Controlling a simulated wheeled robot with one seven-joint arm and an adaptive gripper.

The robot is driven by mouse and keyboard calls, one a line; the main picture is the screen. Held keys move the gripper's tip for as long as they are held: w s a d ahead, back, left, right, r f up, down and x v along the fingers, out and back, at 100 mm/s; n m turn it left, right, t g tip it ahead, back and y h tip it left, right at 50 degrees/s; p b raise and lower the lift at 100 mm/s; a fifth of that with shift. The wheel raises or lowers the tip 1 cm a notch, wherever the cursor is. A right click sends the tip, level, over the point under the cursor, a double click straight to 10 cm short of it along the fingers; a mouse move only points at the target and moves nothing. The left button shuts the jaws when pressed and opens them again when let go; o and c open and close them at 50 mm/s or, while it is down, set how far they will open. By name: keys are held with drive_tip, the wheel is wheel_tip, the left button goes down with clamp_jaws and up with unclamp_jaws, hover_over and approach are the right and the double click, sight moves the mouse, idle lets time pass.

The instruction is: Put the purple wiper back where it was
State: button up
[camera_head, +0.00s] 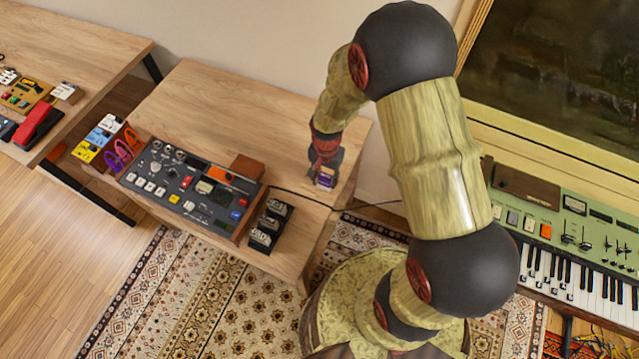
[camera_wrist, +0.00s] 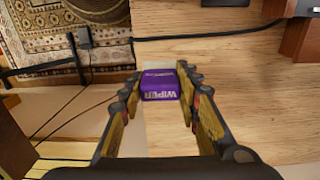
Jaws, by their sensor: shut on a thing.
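The purple wiper (camera_head: 326,181) is a small purple box, near the right edge of the wooden table (camera_head: 230,105) in the head view. In the wrist view the wiper (camera_wrist: 160,86) shows white "WIPER" lettering, upside down in the picture. My gripper (camera_head: 323,173) is shut on the wiper; in the wrist view its two fingers (camera_wrist: 161,76) lie along the wiper's left and right sides. The wiper overlaps the table's edge in the wrist view. I cannot tell whether it touches the tabletop or is held just above it.
A large grey mixer-like unit (camera_head: 185,190) fills the table's front left. Small black pedals (camera_head: 270,225) stand beside it. Colored pedals (camera_head: 100,135) stand further left. A black cable (camera_head: 300,197) runs across the table's right part. A green keyboard (camera_head: 570,235) is at right. The table's back middle is clear.

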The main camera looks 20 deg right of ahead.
sight(320, 183)
drive_tip(key=shift+w+a+f, duration=0.2)
drive_tip(key=shift+w+f, duration=0.3)
drive_tip(key=shift+f, duration=0.1)
drive_tip(key=shift+w+a+f, duration=0.15)
drive_tip(key=shift+w+f, duration=0.35)
drive_tip(key=shift+f, duration=0.1)
drive_tip(key=shift+w+a+f+b, duration=0.15)
drive_tip(key=shift+w+f+b, duration=0.15)
drive_tip(key=shift+f, duration=0.2)
drive_tip(key=shift+f+b, duration=0.4)
drive_tip(key=shift+f, duration=0.9)
drive_tip(key=shift+f, duration=0.2)
drive_tip(key=o, duration=1.1)
drive_tip(key=shift+r, duration=0.15)
